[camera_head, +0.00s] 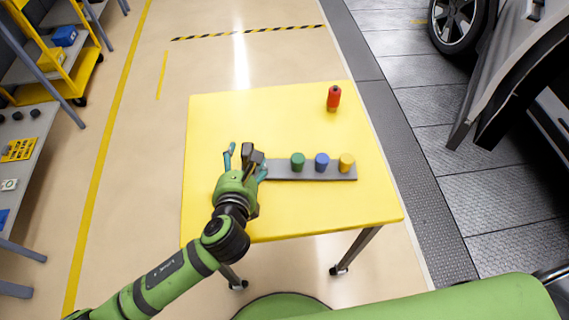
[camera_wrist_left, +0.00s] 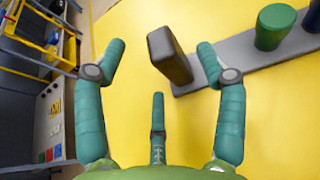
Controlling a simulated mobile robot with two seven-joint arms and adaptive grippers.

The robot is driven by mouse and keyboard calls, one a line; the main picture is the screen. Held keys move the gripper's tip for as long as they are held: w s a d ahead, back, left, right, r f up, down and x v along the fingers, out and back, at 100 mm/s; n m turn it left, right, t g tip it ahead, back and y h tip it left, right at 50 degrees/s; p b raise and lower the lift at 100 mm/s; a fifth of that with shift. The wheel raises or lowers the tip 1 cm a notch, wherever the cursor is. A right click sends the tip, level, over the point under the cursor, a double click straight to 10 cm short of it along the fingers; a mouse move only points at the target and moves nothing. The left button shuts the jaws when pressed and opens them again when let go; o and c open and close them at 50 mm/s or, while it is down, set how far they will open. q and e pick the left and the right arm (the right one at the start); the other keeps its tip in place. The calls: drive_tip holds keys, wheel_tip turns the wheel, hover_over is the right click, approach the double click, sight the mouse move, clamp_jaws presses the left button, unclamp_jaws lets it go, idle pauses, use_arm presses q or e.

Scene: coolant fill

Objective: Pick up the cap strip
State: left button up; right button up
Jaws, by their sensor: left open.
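The cap strip (camera_head: 312,174) is a grey bar lying on the yellow table, with a green cap (camera_head: 297,161), a blue cap (camera_head: 322,162) and a yellow cap (camera_head: 346,162) in a row. A dark upright block (camera_wrist_left: 168,55) stands at the strip's left end. My left gripper (camera_head: 246,158) is open over that end. In the left wrist view, the block lies between the spread teal fingers, nearer the right one, and no grip on it shows. In the head view, the gripper partly hides the block. My right gripper is not in view.
A red bottle (camera_head: 334,98) stands at the back right of the yellow table (camera_head: 225,115). The table's back left is clear. A grey bench (camera_head: 22,165) and a yellow cart (camera_head: 55,72) stand at the left. A vehicle (camera_head: 520,60) stands at the right.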

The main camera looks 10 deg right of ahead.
sight(244, 160)
use_arm(q)
drive_tip(key=x, duration=0.5)
drive_tip(key=shift+a+f, duration=0.1)
drive_tip(key=shift+f, duration=0.3)
clamp_jaws()
